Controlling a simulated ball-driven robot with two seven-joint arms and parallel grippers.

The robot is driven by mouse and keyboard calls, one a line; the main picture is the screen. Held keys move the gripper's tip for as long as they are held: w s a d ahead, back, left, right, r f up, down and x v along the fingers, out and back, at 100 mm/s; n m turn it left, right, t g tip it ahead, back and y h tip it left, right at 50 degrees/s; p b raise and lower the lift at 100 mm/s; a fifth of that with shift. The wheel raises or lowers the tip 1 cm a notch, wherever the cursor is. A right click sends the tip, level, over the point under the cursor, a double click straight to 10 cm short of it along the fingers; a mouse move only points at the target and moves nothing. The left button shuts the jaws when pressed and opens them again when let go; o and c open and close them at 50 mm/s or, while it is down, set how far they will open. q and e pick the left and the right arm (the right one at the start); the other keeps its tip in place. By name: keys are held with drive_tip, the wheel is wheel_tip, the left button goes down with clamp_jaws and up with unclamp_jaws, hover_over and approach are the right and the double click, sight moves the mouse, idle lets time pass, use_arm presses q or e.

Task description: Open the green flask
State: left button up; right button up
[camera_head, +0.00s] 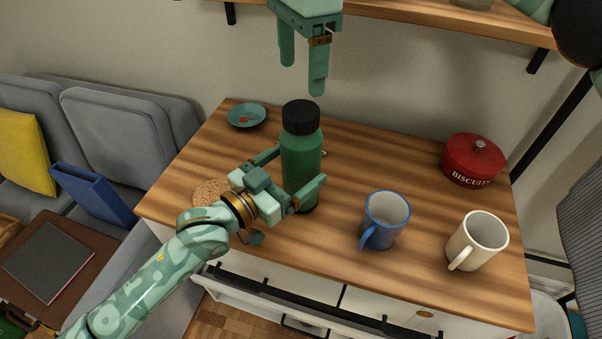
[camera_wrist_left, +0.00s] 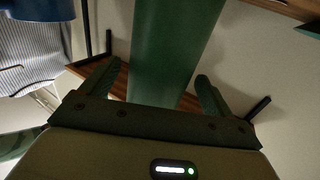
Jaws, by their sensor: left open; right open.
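The green flask (camera_head: 300,160) stands upright on the wooden desk, with a black cap (camera_head: 301,117) on top. My left gripper (camera_head: 294,168) is open, with its fingers on either side of the flask's body. In the left wrist view the flask (camera_wrist_left: 172,50) shows between the two open fingers (camera_wrist_left: 158,85), with gaps beside it. My right gripper (camera_head: 302,78) is open and empty, pointing down above and slightly behind the cap in the head view. The cap is out of sight in the left wrist view.
A blue mug (camera_head: 384,220), a cream mug (camera_head: 478,241) and a red biscuit tin (camera_head: 472,160) stand on the right of the desk (camera_head: 350,165). A teal dish (camera_head: 246,116) and a cork coaster (camera_head: 208,191) lie left. A shelf (camera_head: 450,22) runs along the wall above.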

use_arm(q)
drive_tip(key=x, duration=0.3)
drive_tip(key=shift+w+d, duration=0.2)
